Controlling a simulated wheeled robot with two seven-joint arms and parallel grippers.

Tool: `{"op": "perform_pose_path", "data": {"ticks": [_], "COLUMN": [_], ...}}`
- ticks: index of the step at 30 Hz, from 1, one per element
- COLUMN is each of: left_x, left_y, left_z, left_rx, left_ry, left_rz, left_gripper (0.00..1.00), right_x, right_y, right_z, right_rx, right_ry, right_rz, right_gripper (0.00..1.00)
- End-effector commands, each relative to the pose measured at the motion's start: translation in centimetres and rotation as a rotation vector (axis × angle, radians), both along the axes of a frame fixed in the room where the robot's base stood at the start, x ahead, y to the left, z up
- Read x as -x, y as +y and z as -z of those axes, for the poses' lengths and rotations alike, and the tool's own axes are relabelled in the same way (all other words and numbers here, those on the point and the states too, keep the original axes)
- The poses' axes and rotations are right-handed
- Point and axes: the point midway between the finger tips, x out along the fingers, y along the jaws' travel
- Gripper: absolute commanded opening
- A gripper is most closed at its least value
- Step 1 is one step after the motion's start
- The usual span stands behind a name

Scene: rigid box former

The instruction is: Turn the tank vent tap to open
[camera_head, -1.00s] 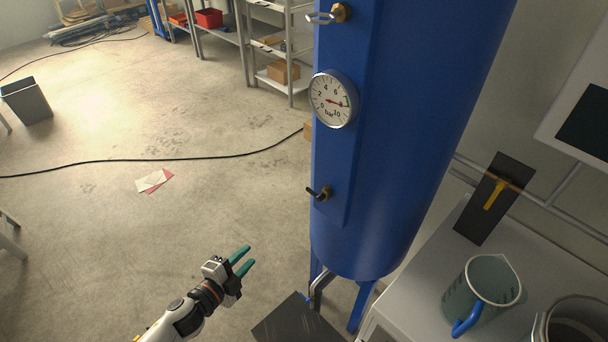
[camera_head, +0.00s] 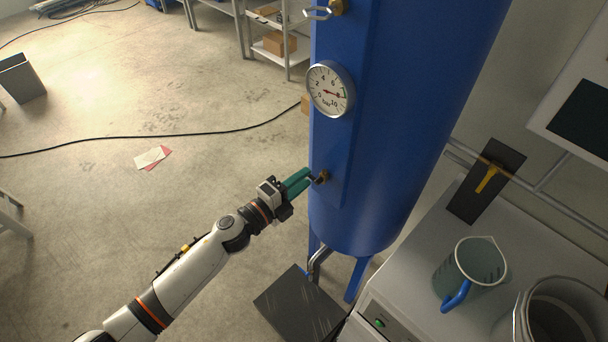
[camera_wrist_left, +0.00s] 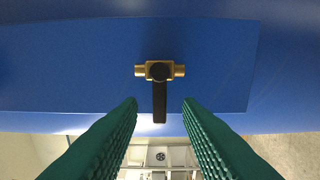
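The blue tank (camera_head: 385,130) stands upright right of centre in the head view. Its small brass tap with a black lever (camera_head: 321,177) sits low on the tank's front panel. In the left wrist view the brass body lies level, and the black lever (camera_wrist_left: 159,97) stands across it. My left gripper (camera_head: 306,180) is at the tap, its green fingers pointing at it. In the wrist view the fingers (camera_wrist_left: 160,103) are open, one on each side of the lever's end, with a gap on both sides. My right gripper is not in view.
A bench (camera_head: 405,285) with a measuring jug (camera_head: 468,270) and a metal pot (camera_head: 565,318) stands at right. The floor at left is mostly clear, with a black cable (camera_head: 150,141).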

Motion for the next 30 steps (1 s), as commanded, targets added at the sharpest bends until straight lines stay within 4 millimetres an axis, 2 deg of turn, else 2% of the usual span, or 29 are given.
{"op": "perform_pose_path", "data": {"ticks": [4,13,14,18,20,30], "left_x": [-0.81,-1.00,-0.99,-0.98,-0.98,-0.96], "left_y": [-0.86,-1.03,-1.02,-1.00,-1.00,-1.00], "left_z": [-0.04,0.01,0.01,0.01,0.01,0.08], "left_rx": [0.001,0.000,0.001,0.001,0.001,0.021], "left_ry": [0.001,0.000,0.001,0.001,0.001,0.023], "left_rz": [0.001,0.001,0.001,0.000,0.000,0.000], "left_gripper": [0.32,0.32,0.30,0.07,0.00,0.00], "right_x": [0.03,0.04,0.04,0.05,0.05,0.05], "right_y": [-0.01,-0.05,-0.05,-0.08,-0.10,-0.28], "right_z": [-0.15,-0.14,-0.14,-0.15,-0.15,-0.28], "right_rx": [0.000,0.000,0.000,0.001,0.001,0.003], "right_ry": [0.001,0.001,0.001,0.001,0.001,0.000], "right_rz": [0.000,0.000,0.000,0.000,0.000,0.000], "right_gripper": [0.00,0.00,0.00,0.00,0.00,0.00]}}
